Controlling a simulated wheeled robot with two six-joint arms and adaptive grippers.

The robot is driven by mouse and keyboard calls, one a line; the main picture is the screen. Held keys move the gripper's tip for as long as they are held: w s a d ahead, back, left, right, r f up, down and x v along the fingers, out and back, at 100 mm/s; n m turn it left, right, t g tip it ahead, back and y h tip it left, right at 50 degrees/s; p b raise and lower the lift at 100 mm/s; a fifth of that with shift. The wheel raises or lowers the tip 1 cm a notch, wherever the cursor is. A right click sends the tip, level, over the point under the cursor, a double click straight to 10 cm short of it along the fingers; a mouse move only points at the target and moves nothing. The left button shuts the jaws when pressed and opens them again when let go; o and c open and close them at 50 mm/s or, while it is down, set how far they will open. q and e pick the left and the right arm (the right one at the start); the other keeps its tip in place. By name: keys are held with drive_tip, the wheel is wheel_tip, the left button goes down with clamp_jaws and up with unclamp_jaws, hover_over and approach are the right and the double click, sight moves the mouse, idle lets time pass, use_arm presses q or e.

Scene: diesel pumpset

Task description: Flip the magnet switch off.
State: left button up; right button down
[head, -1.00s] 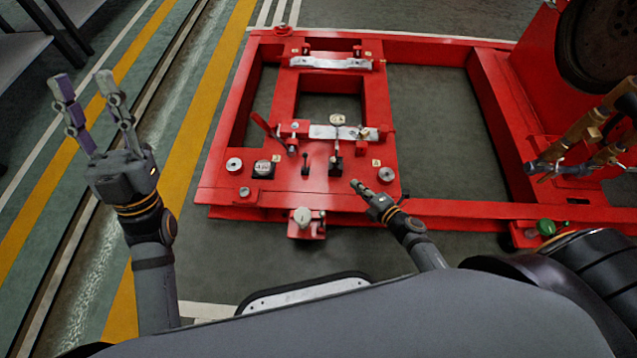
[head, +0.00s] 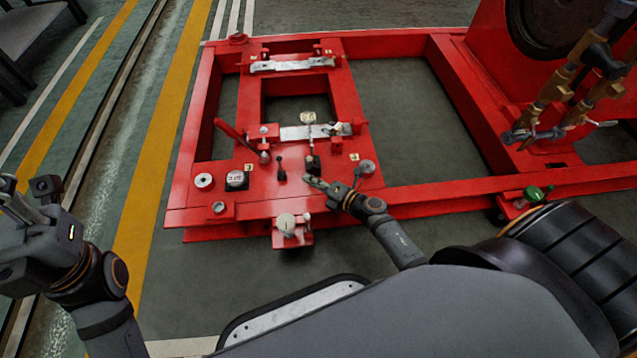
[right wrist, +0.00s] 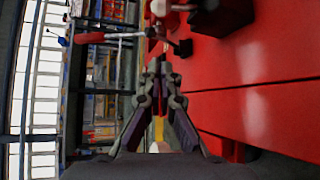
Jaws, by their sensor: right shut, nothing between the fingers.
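A red panel (head: 290,185) carries several levers and knobs, and which one is the magnet switch I cannot tell for certain. My left gripper (head: 28,190) is at the lower left, fingers apart, partly cut off.
A red-handled lever (head: 228,130), a white round knob (head: 204,181) and a white-topped knob (head: 236,179) stand on the panel's left. A box with a pale dial (head: 287,224) juts from its front edge. Brown pipework (head: 560,90) rises at the right.

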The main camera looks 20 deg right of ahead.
sight(311, 161)
drive_tip(key=b+x, duration=0.2)
drive_tip(key=x, duration=0.3)
drive_tip(key=shift+w+f, duration=0.2)
drive_tip(key=shift+w, duration=0.1)
drive_tip(key=d, duration=0.1)
drive_tip(key=d+r, duration=0.1)
drive_tip(key=shift+w+d+b, duration=0.1)
drive_tip(key=shift+d+b, duration=0.2)
drive_tip(key=shift+w+d+r, duration=0.15)
drive_tip(key=shift+d+r, duration=0.1)
drive_tip(key=shift+d, duration=0.3)
drive_tip(key=shift+f+b, duration=0.1)
drive_tip(key=shift+b, duration=0.45)
drive_tip(key=shift+d+t, duration=0.1)
drive_tip(key=shift+t, duration=0.2)
